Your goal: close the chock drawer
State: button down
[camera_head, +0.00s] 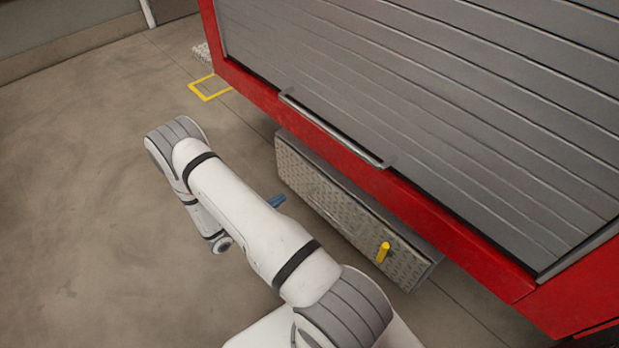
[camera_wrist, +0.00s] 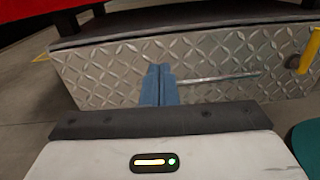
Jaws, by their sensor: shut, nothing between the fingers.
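The chock drawer (camera_head: 340,205) hangs under the red body of the vehicle, with a diamond-plate metal front and a yellow handle (camera_head: 383,252) at its right end. In the head view its front stands out below the red edge. The drawer front (camera_wrist: 215,60) fills the middle of the wrist view, with a dark strip along its top, and the yellow handle (camera_wrist: 311,50) is at the right edge. My gripper (camera_wrist: 160,68) has its blue fingers together and empty, pointing at the front left of the handle. The fingers (camera_head: 277,200) also show in the head view. I cannot tell whether they touch the plate.
A grey roller shutter (camera_head: 430,110) with a long bar handle (camera_head: 335,130) is above the drawer, in the red body (camera_head: 420,205). A yellow square (camera_head: 209,88) is marked on the floor at the back. The concrete floor (camera_head: 70,200) to the left is clear.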

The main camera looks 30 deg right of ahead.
jog(key=t+b, duration=0.1)
jog(key=b, duration=0.3)
send_near(318, 175)
jog(key=shift+n, duration=0.4)
jog(key=d, duration=0.4)
jog(key=w+d, duration=0.1)
jog(key=d, duration=0.1)
jog(key=shift+w+d+f, duration=0.1)
jog(key=shift+d, duration=0.25)
